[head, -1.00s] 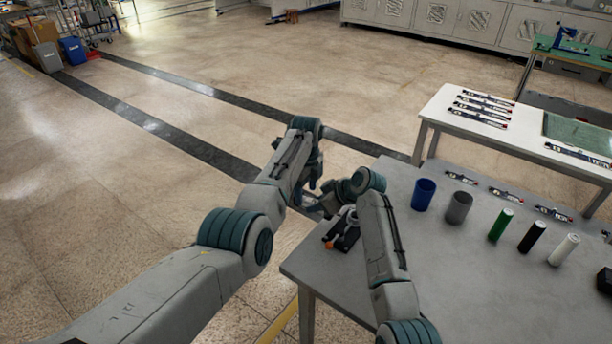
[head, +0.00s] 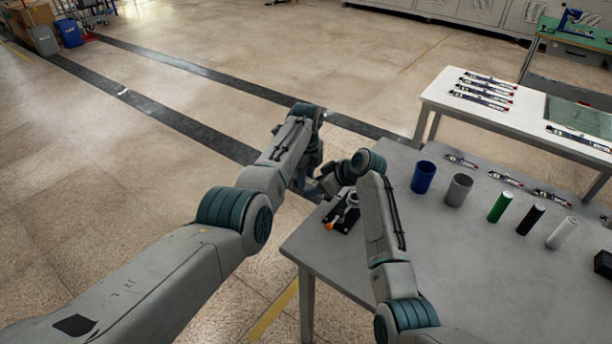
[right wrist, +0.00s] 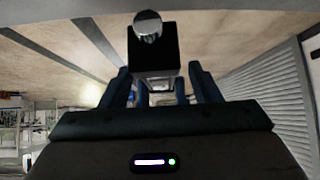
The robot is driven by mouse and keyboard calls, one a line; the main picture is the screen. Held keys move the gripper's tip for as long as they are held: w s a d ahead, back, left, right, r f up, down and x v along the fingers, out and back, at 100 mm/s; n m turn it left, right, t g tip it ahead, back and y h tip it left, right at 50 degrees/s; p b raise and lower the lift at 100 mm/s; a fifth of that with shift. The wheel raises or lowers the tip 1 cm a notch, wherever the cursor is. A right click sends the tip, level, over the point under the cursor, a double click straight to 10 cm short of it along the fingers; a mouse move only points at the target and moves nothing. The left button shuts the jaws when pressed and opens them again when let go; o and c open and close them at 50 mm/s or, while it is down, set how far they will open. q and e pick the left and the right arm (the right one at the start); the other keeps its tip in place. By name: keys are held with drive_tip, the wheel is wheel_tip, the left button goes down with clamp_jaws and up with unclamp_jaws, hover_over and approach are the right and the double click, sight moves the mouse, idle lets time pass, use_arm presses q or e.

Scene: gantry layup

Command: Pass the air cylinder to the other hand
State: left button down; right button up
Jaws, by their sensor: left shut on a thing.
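The air cylinder (right wrist: 155,52) shows in the right wrist view as a black block with a round silver end, just beyond and between my right fingertips. In the head view it is mostly hidden among the wrists. My left gripper (head: 308,180) is shut on it at the table's left edge, though its fingers are hard to make out. My right gripper (head: 332,184) meets it there from the right. In the right wrist view its two blue fingers (right wrist: 160,80) stand apart, with narrow gaps beside the block; I see no clear contact.
The grey table (head: 420,285) carries a black fixture with an orange part (head: 343,214) beside my right forearm. A blue cup (head: 423,177), grey cup (head: 459,189) and green (head: 500,207), black (head: 531,219) and white (head: 562,233) cylinders stand further right. The table's front middle is clear.

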drive_tip(key=shift+d, duration=0.1)
drive_tip(key=v, duration=1.2)
